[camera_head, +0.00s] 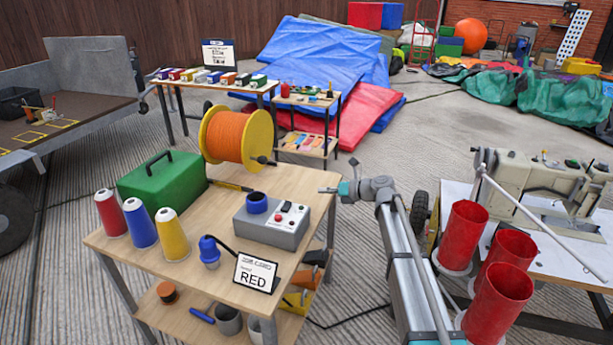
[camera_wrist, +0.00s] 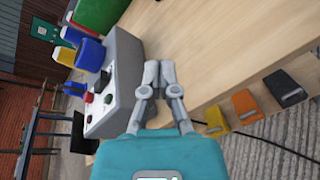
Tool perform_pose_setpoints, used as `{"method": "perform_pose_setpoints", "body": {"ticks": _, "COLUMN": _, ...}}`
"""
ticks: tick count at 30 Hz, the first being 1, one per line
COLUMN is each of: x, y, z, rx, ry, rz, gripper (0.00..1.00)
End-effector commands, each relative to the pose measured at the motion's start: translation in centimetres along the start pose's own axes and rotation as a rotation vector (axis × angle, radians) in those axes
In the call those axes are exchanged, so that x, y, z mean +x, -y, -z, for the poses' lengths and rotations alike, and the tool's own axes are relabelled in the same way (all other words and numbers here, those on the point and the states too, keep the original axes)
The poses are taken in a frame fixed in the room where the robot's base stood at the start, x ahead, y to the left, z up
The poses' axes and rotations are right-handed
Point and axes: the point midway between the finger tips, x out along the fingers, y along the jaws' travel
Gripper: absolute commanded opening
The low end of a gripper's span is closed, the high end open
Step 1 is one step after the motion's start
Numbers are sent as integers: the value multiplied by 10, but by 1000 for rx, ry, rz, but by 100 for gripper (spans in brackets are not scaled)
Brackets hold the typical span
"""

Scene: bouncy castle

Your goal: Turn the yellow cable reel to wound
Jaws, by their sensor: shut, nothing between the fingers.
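The cable reel (camera_head: 264,138) has yellow flanges and orange cable around its drum. It stands upright at the far edge of the wooden workbench in the head view. A black piece (camera_head: 264,160) sticks out at its lower right; I cannot tell if it is a handle or a plug. My gripper (camera_head: 328,190) is to the right of the reel and nearer, beside the bench's right edge, apart from the reel. In the wrist view my gripper (camera_wrist: 158,76) is shut and empty, with its fingertips together. The reel does not show in the wrist view.
The grey control box (camera_head: 272,226) is left of my gripper and shows close by in the wrist view (camera_wrist: 118,85). A green toolbox (camera_head: 162,180), several thread spools (camera_head: 143,228) and a RED sign (camera_head: 256,272) share the bench. Red cups (camera_head: 465,230) stand at right.

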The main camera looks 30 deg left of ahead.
Motion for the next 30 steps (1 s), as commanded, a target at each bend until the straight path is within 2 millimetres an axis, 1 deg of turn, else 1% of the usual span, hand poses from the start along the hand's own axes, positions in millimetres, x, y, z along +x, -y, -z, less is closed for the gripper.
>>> {"method": "perform_pose_setpoints", "body": {"ticks": 1, "x": -18, "y": 2, "z": 15, "rx": -81, "ry": -22, "rz": 34, "gripper": 0}}
{"method": "perform_pose_setpoints", "body": {"ticks": 8, "x": -82, "y": 21, "z": 67, "rx": -465, "ry": -173, "rz": 152, "gripper": 0}}
{"method": "perform_pose_setpoints", "body": {"ticks": 15, "x": -150, "y": 34, "z": 123, "rx": -834, "ry": -384, "rz": 219, "gripper": 0}}
{"method": "perform_pose_setpoints", "body": {"ticks": 23, "x": -225, "y": 40, "z": 186, "rx": -1189, "ry": -658, "rz": 205, "gripper": 0}}
{"method": "perform_pose_setpoints", "body": {"ticks": 24, "x": -237, "y": 40, "z": 195, "rx": -1238, "ry": -703, "rz": 195, "gripper": 0}}
{"method": "perform_pose_setpoints", "body": {"ticks": 26, "x": -254, "y": 40, "z": 210, "rx": -1310, "ry": -771, "rz": 172, "gripper": 0}}
{"method": "perform_pose_setpoints", "body": {"ticks": 30, "x": -295, "y": 37, "z": 244, "rx": -1464, "ry": -933, "rz": 98, "gripper": 0}}
